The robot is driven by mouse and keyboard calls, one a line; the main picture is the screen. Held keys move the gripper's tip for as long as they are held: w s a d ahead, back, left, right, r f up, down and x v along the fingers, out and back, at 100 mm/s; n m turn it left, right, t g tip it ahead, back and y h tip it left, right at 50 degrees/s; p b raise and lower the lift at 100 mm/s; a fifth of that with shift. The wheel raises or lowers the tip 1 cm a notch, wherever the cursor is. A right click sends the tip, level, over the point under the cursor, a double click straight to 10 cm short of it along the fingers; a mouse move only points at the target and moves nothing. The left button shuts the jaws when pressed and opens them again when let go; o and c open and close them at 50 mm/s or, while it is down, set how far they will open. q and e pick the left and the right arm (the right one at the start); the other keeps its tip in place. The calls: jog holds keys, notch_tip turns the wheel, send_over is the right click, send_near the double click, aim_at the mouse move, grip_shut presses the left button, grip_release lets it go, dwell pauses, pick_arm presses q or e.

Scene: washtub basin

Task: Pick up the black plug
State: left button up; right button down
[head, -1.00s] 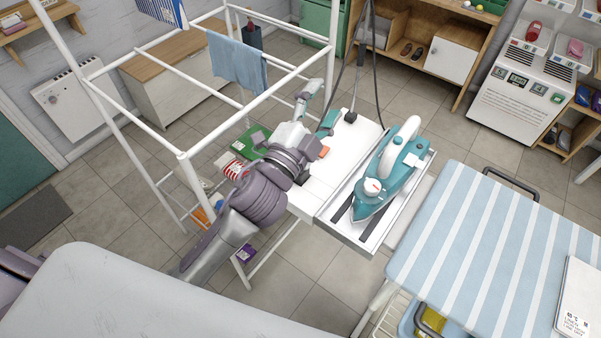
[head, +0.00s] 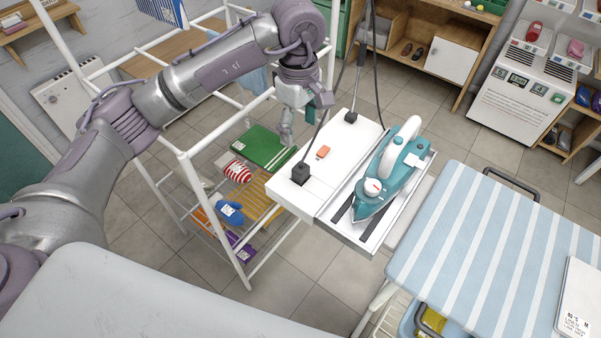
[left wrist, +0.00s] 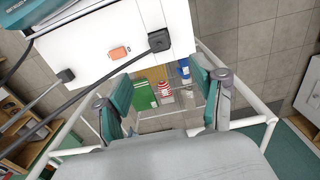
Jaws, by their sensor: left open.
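Two black plugs sit on the white top of the ironing stand (head: 292,193). The near black plug (head: 300,173) is at its left front end, with a cord running upward. The far black plug (head: 351,117) is at the back end. Both show in the left wrist view, the near one (left wrist: 158,41) upper middle and the far one (left wrist: 66,75) at left. My left gripper (head: 303,122) is raised beyond the stand's left edge. In the left wrist view its teal-padded fingers (left wrist: 162,88) are spread and empty, apart from both plugs. My right gripper is not seen.
An orange switch (head: 323,152) lies between the plugs. A teal iron (head: 385,178) rests right of them. A white drying frame (head: 183,157) stands left, with a shelf of packages below. A striped ironing board (head: 470,245) is at right. Dark cords hang above the stand.

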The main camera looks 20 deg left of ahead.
aim_at(301, 167)
pick_arm(q)
notch_tip(301, 167, down, 8)
jog(key=shift+f+p, duration=0.2)
jog(key=shift+p, duration=0.8)
jog(key=shift+f, duration=0.3)
notch_tip(301, 167, down, 4)
jog(key=shift+d+r+p, duration=0.15)
jog(key=shift+r+p, duration=0.05)
jog(key=shift+p, duration=0.9)
jog(key=shift+f, duration=0.5)
jog(key=c, duration=1.3)
jog(key=shift+o, duration=0.2)
